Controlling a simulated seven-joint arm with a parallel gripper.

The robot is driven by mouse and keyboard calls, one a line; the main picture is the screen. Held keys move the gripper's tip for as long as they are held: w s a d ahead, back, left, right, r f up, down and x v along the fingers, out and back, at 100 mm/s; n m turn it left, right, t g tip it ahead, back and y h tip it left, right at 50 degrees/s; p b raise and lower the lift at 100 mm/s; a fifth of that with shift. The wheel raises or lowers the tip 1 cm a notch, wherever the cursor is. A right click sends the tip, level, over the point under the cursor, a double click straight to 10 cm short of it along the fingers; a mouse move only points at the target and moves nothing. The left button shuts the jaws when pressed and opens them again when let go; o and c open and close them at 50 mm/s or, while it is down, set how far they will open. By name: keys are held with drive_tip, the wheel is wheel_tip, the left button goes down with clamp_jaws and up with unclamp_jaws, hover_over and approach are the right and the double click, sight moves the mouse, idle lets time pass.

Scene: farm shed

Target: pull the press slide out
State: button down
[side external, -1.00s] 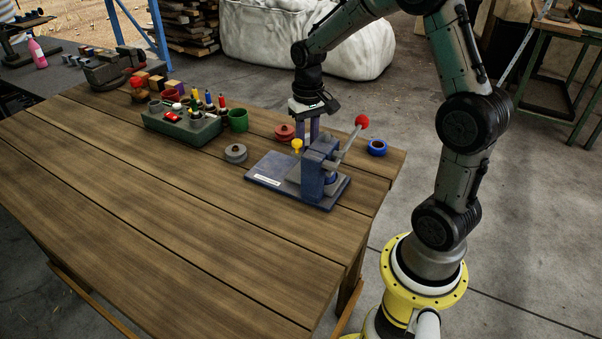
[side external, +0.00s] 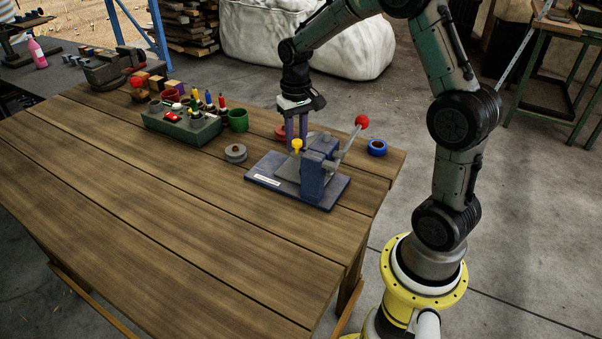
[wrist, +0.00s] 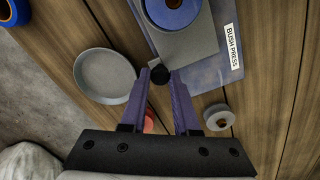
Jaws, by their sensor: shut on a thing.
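The blue press (side external: 313,180) stands on a flat base labelled "BUSH PRESS" near the table's far right corner. Its grey slide plate (side external: 287,172) sticks out from under the press body toward the back left; it also shows in the wrist view (wrist: 195,48). A small black knob (wrist: 158,76) sits at the plate's end. My gripper (wrist: 160,82) is shut on this knob, its two purple fingers pointing down behind the press. In the side view the fingertips are partly hidden behind a small yellow piece (side external: 297,144). The press's red-knobbed lever (side external: 361,122) is raised to the right.
A grey dish (wrist: 103,76) lies close beside my fingers. A red disc (side external: 280,132) and grey disc (side external: 236,153) lie left of the press, a blue ring (side external: 377,147) right. A green block with tools (side external: 183,122) stands farther left. The front tabletop is clear.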

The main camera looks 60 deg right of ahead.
drive_tip(key=shift+w, duration=3.15)
unclamp_jaws()
wheel_tip(320, 180, up, 8)
